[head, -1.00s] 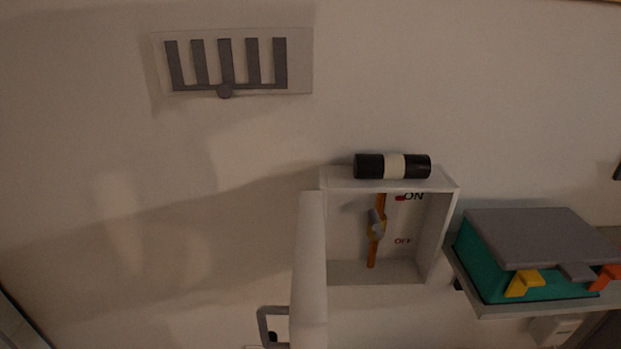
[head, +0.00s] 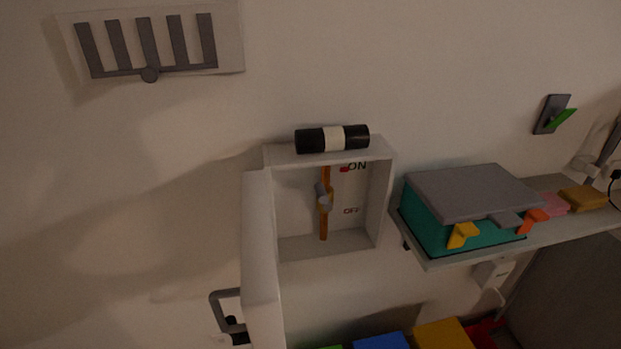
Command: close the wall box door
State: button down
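The wall box (head: 376,205) is a pale, open-fronted box on the wall, near the middle of the head view. Its door (head: 262,265) is hinged on the left side and stands wide open, swung out from the wall and seen nearly edge-on. A grey handle (head: 222,312) sticks out on the door's left side. Inside the box is an orange bar with a grey switch knob (head: 323,196) between the ON and OFF labels. My gripper is not in view.
A black and white cylinder (head: 333,139) lies on top of the box. To the right, a shelf (head: 445,260) holds a teal case with a grey lid (head: 470,192). A grey comb-shaped panel (head: 148,48) hangs upper left. Coloured blocks (head: 382,341) show at the bottom.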

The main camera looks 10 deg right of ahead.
aim_at(261, 307)
jog(key=i+u, duration=0.1)
jog(key=u, duration=0.15)
jog(key=i+u, duration=0.25)
jog(key=k+j+u, duration=0.2)
jog(key=j, duration=0.3)
jog(key=j+u, duration=0.15)
jog(key=j, duration=0.35)
jog(key=k+j+u, duration=0.2)
jog(key=j, duration=0.35)
jog(key=i+l, duration=0.05)
